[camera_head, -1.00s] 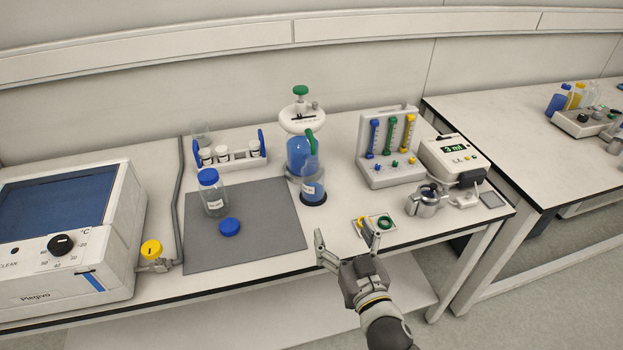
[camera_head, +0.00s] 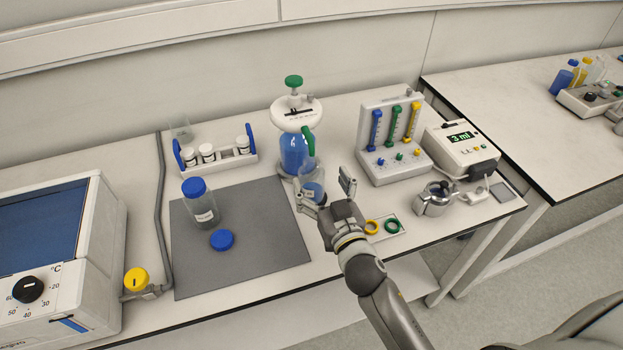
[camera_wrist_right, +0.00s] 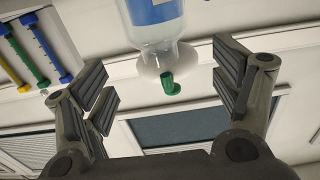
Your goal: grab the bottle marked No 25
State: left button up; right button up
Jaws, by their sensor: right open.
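No number 25 is readable on any bottle. A clear bottle with blue liquid and a pale label (camera_head: 312,176) stands in front of the blue vessel of a white-topped apparatus (camera_head: 295,148). My right gripper (camera_head: 324,188) is open with nothing held. Its left finger overlaps the clear bottle's lower part in the head view; contact cannot be told. In the right wrist view, a clear vessel with blue contents (camera_wrist_right: 152,25) shows upside down between and beyond the open fingers (camera_wrist_right: 167,95). A blue-capped labelled bottle (camera_head: 203,212) stands on the grey mat (camera_head: 250,255). My left gripper is not in view.
A blue lid (camera_head: 222,240) lies on the mat. Behind it is a rack of small white-capped jars (camera_head: 225,160). A panel with coloured tubes (camera_head: 392,140), a "3 ml" device (camera_head: 460,150), a metal pot (camera_head: 433,202) and coloured rings (camera_head: 382,227) stand right. A heater-like unit (camera_head: 95,265) stands left.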

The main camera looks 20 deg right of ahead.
aim_at(315, 172)
jog(key=shift+w, duration=0.5)
jog(key=w, duration=0.3)
jog(key=w+p, duration=0.1)
jog(key=shift+w+a+f, duration=0.1)
jog(key=shift+w+f, duration=0.15)
jog(key=shift+w, duration=0.05)
jog(key=shift+w+f, duration=0.1)
jog(key=shift+w, duration=0.4)
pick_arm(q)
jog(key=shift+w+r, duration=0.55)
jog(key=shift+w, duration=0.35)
pick_arm(e)
jog(key=shift+s, duration=0.1)
jog(key=c, duration=1.8)
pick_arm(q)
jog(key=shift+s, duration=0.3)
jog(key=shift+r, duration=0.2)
pick_arm(e)
jog(key=shift+r, duration=0.25)
